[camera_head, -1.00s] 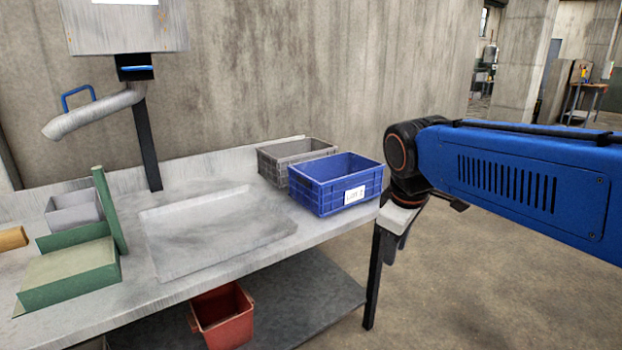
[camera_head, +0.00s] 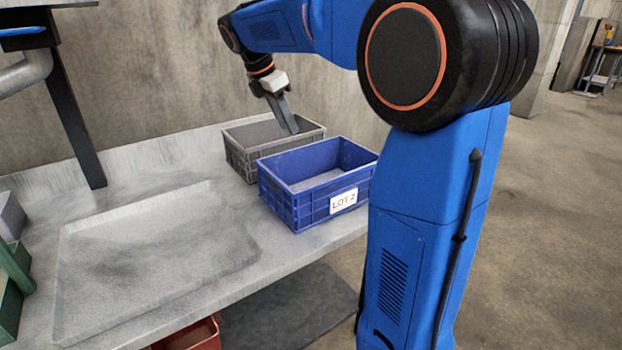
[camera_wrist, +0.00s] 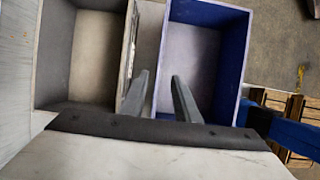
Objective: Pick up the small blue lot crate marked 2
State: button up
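The small blue lot crate (camera_head: 285,205), labelled LOT 2, stands upright on the grey bench near its right end. It is open-topped and looks empty, with a pale floor. It also shows at the right in the wrist view (camera_wrist: 237,62). My gripper (camera_head: 291,126) points down above the grey crate (camera_head: 240,160), close behind the blue crate. In the wrist view my two fingers (camera_wrist: 159,82) are apart with nothing gripped. There the left finger overlaps the grey crate's right side and the right finger overlaps the blue crate's left part. Their height above the rims is unclear.
The grey crate stands close behind the blue one, against the bench's back edge. A shallow tray-like area (camera_head: 80,270) lies empty on the bench to the left. A green object (camera_head: 12,270) is at the left edge. A red bin (camera_head: 200,338) sits below the bench.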

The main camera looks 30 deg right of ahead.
send_near(321, 179)
jog(key=w+f, duration=0.1)
jog(key=f, duration=0.2)
jog(key=w+f, duration=0.1)
jog(key=shift+w+f, duration=0.3)
jog(key=shift+w, duration=0.1)
grip_shut()
